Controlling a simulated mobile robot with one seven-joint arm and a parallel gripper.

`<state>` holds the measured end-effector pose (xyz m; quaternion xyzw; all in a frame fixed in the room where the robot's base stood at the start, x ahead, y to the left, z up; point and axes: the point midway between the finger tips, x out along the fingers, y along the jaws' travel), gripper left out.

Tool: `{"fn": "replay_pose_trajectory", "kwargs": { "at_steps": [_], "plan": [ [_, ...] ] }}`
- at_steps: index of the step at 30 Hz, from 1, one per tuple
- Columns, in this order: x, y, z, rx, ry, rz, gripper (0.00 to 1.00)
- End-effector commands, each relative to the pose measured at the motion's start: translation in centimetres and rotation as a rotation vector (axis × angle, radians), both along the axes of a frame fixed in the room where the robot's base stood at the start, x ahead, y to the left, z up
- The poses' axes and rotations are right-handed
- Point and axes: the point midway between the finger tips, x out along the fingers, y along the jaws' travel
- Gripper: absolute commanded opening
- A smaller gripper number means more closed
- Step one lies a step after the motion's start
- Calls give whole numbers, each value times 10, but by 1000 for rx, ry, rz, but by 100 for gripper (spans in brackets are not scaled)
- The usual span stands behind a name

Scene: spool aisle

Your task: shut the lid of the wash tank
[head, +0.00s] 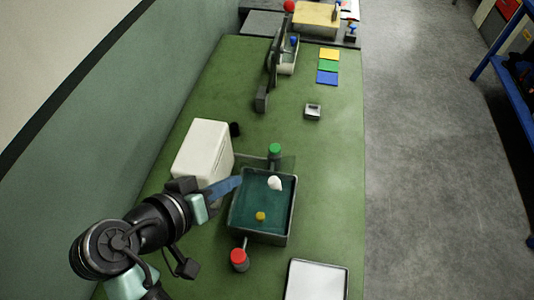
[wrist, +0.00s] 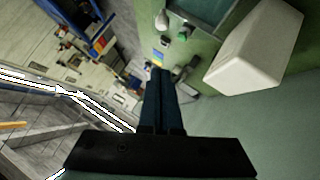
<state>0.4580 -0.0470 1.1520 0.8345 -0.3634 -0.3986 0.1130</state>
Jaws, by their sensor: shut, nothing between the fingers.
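The wash tank (head: 292,222) is a dark open box in the head view, with teal liquid, a white piece (head: 275,183) and a small yellow piece (head: 260,216) inside. A see-through panel, which looks like its lid (head: 284,162), stands raised along the far edge; the tank is open. My gripper (head: 240,181) has blue fingers and is shut and empty, near the tank's far left corner. I cannot tell whether it touches the tank or the lid. In the wrist view my fingers (wrist: 161,72) are together, and part of the teal tank shows at the top.
A white box (head: 203,148) stands left of the tank, close to my arm. A white tray (head: 317,281) lies nearer. Green bench right of the tank is clear.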

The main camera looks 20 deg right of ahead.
Motion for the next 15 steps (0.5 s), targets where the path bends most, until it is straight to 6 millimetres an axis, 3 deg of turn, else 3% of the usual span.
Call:
{"fn": "replay_pose_trajectory", "kwargs": {
  "at_steps": [1,7,15],
  "plan": [
    [-1,4,8,11,20,4,0],
    [0,4,2,27,51,5,0],
    [18,-30,-28,26,52,1,0]
  ]
}}
